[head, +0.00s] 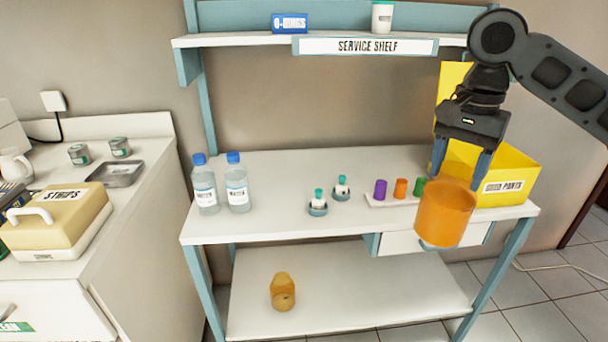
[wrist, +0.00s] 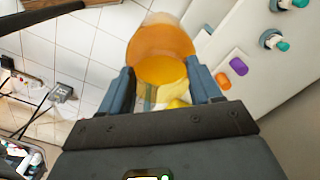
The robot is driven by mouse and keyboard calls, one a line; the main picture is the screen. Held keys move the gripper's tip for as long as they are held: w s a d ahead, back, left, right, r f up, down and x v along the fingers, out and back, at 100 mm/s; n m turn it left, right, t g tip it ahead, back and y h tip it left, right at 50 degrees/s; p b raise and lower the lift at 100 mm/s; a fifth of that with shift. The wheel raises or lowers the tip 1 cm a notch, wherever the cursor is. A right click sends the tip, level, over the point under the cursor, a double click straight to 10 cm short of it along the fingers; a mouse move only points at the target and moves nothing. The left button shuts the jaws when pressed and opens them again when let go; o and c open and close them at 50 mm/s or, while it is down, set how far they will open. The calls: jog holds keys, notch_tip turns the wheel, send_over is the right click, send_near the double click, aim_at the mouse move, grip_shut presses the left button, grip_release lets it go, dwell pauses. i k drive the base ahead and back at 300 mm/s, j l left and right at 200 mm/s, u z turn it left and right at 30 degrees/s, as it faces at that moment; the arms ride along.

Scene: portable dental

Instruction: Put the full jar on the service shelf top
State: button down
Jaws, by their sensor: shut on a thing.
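An orange jar (head: 445,213) hangs in my gripper (head: 462,165), in front of the right part of the workbench. It also shows in the wrist view (wrist: 161,45), between the two blue fingers of my gripper (wrist: 168,85). The gripper is shut on the jar. In the wrist view the jar looks translucent, with a yellow-orange surface inside; I cannot tell exactly how full it is. The service shelf top (head: 240,39) is the white upper board at the back, with a "SERVICE SHELF" label (head: 367,46). It is above and left of the jar.
On the shelf stand a blue O-RINGS box (head: 290,23) and a white jar (head: 382,16). The shelf between them is clear. The worktop (head: 270,165) holds two bottles (head: 237,182), small teal-topped items, coloured cylinders (head: 400,188) and a yellow PARTS bin (head: 512,175).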

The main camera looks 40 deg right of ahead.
aim_at(281, 203)
jog(key=i, duration=1.15)
